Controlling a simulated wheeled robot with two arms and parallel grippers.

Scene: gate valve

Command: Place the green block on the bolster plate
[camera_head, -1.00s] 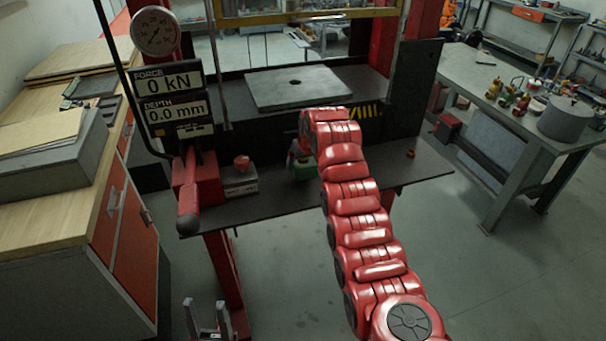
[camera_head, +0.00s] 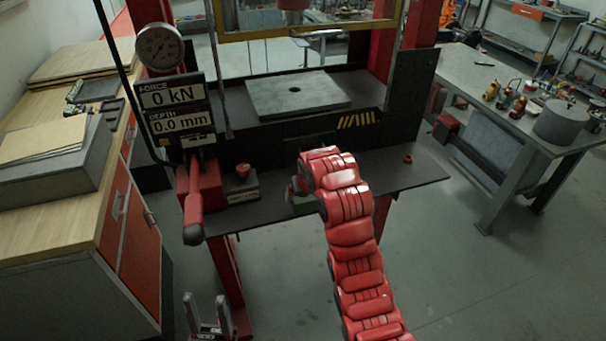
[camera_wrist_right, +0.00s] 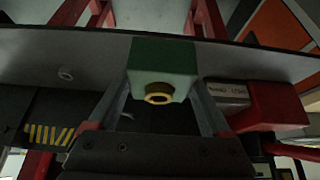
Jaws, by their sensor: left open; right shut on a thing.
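The green block (camera_wrist_right: 163,62) has a brass ring on one face. In the right wrist view it sits between the two fingers of my right gripper (camera_wrist_right: 163,88), which is shut on it. The bolster plate (camera_head: 325,88) is a bare grey plate with a central hole, higher and further back. My left gripper (camera_head: 207,318) is open and empty at the bottom left, below the shelf.
The dark lower shelf (camera_head: 400,172) carries a small labelled box (camera_head: 241,187) with a red knob. A red lever (camera_head: 194,215) sticks out at its left. Red press columns and a yellow crossbar frame the bolster plate. A wooden bench stands left, a grey table right.

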